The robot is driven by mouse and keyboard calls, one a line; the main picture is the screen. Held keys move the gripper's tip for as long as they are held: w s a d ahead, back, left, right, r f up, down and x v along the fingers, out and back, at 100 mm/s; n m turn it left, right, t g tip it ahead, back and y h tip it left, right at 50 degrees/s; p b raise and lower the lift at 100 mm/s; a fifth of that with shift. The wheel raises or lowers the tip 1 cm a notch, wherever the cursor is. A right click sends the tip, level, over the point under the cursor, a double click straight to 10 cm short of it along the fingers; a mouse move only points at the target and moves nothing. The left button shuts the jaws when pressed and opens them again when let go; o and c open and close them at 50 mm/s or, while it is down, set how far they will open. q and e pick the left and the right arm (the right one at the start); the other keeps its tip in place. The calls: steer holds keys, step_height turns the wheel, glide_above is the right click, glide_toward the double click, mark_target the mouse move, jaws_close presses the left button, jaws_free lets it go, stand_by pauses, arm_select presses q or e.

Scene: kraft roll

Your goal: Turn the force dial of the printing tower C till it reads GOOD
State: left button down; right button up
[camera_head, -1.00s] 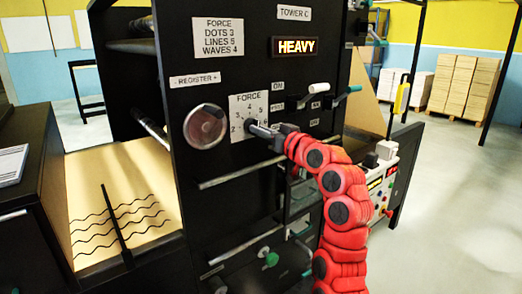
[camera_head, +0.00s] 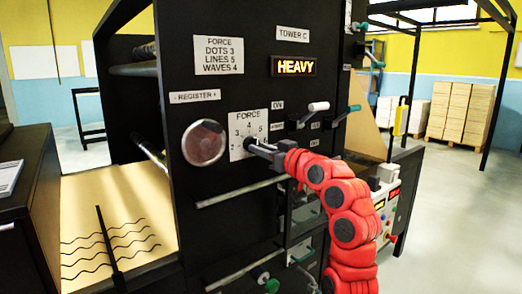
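The black printing tower C (camera_head: 235,120) fills the middle of the view, with a TOWER C label (camera_head: 292,34). Its lit display (camera_head: 293,67) reads HEAVY. The force dial (camera_head: 240,142) is on a white plate marked FORCE, with numbers around it. My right gripper (camera_head: 254,145), on the red arm, is at the dial's knob, with its fingertips at or around it. The fingers and the knob overlap, so the grip and the pointer's setting are hard to make out. A sign (camera_head: 219,55) reads FORCE, DOTS 3, LINES 5, WAVES 4. My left gripper is not in view.
A round register knob (camera_head: 204,143) sits left of the dial. Levers with white (camera_head: 318,107) and green (camera_head: 354,108) ends stick out at right. Kraft paper with wavy printed lines (camera_head: 115,235) runs out at left. Open floor (camera_head: 463,210) lies at right.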

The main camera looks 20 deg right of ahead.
steer(key=shift+o, duration=1.4)
steer(key=b+v, duration=0.2)
steer(key=v, duration=1.5)
steer(key=shift+s, duration=0.15)
steer(key=shift+d, duration=0.1)
